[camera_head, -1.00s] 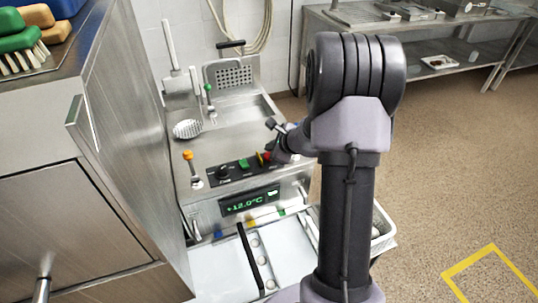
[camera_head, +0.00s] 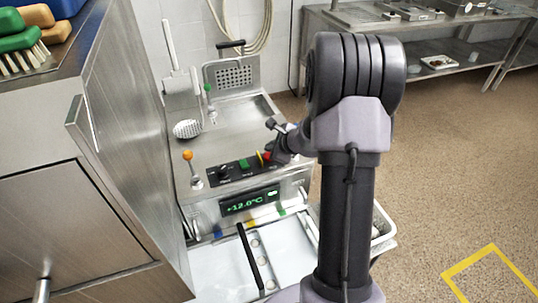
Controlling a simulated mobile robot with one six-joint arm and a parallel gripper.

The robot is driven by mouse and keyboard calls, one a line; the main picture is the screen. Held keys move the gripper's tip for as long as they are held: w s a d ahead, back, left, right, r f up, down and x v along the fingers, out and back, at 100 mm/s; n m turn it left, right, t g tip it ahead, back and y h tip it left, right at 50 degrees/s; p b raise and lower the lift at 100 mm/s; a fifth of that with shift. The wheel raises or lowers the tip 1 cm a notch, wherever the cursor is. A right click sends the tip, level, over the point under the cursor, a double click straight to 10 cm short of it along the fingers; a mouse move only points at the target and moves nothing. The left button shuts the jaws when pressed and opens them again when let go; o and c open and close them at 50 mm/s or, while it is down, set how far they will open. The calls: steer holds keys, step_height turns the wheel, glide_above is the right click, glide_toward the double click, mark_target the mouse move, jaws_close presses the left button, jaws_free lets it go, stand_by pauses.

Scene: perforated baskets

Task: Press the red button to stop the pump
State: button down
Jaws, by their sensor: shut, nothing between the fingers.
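The red button (camera_head: 266,156) shows as a small red patch on the black control strip (camera_head: 234,171) of the steel unit, at the strip's right end. A bit of yellow shows beside it. My gripper (camera_head: 272,152) is shut and empty, right at the red button and partly covering it. Whether the fingertips touch or push the button cannot be told at this size. A green button (camera_head: 244,164) and a black knob (camera_head: 223,173) sit to the left on the same strip. A green display (camera_head: 249,201) below reads +12.0°C.
An orange-topped lever (camera_head: 188,156) stands left of the strip. A perforated ladle (camera_head: 187,129) and a perforated basket plate (camera_head: 229,73) are behind. A tall steel cabinet (camera_head: 130,150) closes off the left. Floor is open at right.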

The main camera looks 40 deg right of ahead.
steer(key=shift+f, duration=0.15)
steer(key=shift+f+b, duration=0.25)
steer(key=shift+b, duration=0.45)
steer(key=shift+f+b, duration=0.55)
steer(key=shift+b, duration=0.05)
stand_by(0.5)
steer(key=shift+r+p, duration=0.65)
steer(key=shift+r, duration=0.3)
step_height(320, 180, up, 5)
steer(key=p, duration=0.4)
steer(key=shift+r, duration=0.1)
